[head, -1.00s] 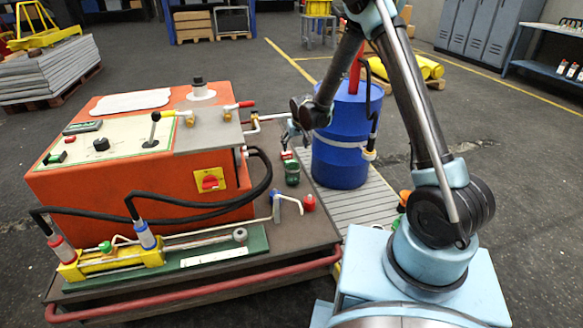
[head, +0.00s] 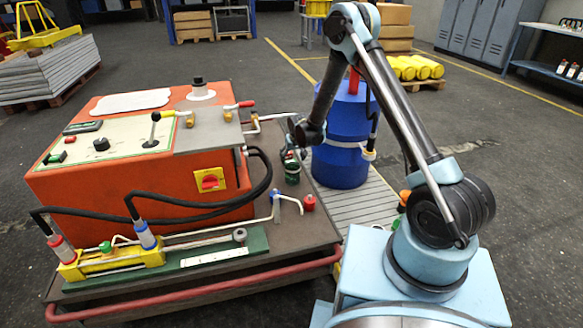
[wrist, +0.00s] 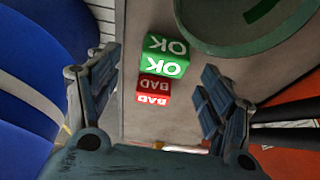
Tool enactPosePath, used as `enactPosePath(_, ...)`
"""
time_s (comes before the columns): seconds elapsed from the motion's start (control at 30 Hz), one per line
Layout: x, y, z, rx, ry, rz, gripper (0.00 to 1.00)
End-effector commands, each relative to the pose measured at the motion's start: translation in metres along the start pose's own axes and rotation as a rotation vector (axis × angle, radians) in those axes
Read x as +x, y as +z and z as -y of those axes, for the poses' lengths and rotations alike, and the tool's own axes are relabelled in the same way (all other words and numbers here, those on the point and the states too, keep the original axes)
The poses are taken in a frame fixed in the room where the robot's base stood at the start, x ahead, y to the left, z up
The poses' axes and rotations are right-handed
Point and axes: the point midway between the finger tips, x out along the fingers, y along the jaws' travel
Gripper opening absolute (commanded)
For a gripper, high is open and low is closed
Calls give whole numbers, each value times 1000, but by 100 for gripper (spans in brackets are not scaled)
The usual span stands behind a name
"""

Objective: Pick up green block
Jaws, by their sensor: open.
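The green block (wrist: 165,56), with white OK lettering on its faces, lies on the cart top in the wrist view. A red block (wrist: 153,89) with BAD lettering sits right by it, on the side nearer my gripper. My gripper (wrist: 160,75) is open, its two fingers apart on either side of the blocks' line and nothing held between them. In the head view my gripper (head: 296,138) is lowered near the blue drum, over the cart's far right corner.
The blue drum (head: 338,170) stands close beside my gripper. The orange control box (head: 120,190) fills the cart's left part.

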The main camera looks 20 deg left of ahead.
Motion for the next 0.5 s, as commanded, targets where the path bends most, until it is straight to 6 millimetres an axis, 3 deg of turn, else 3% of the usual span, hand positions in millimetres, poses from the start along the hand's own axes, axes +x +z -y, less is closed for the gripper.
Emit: enactPosePath(0.5, 48, -3, 4, 0, 0, 0, 73)
